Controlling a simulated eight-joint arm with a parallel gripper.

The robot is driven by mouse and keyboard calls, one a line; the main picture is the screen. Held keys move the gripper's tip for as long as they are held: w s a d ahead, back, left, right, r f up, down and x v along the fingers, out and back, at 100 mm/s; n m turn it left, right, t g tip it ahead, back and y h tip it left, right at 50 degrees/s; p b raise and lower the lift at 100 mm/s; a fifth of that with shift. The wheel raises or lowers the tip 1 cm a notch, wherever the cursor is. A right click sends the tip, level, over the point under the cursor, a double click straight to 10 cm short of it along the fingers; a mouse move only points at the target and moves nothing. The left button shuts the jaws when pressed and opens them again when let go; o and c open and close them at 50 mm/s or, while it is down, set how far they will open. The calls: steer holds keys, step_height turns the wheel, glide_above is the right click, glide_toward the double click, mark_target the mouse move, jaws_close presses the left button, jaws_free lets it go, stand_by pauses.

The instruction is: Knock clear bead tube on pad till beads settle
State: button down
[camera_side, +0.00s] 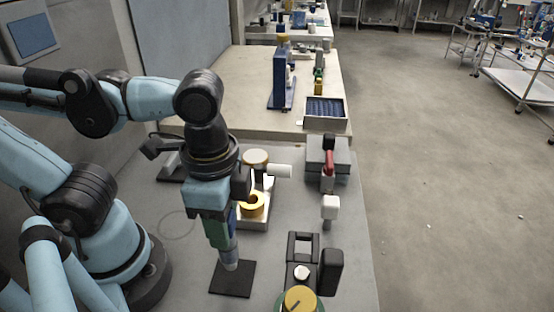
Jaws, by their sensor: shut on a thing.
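My gripper (218,234) points down at the middle left of the bench and is shut on the clear bead tube (230,257). The tube's lower part shows below the jaws as a pale, greyish, see-through piece, close to upright with a slight tilt. Its upper part is hidden by the gripper, and the beads are too small to make out. The dark square pad (233,284) lies flat on the bench. The tube's lower end overlaps the pad's far part in the picture; I cannot tell whether it touches.
A stand with a yellow ring (252,206) is just behind my gripper. A black device with a yellow knob (300,299) stands right of the pad. Bare bench surrounds the pad.

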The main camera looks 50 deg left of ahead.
steer(key=shift+f, duration=0.9)
steer(key=shift+r, duration=0.9)
steer(key=shift+f, duration=1.55)
steer(key=shift+r, duration=0.75)
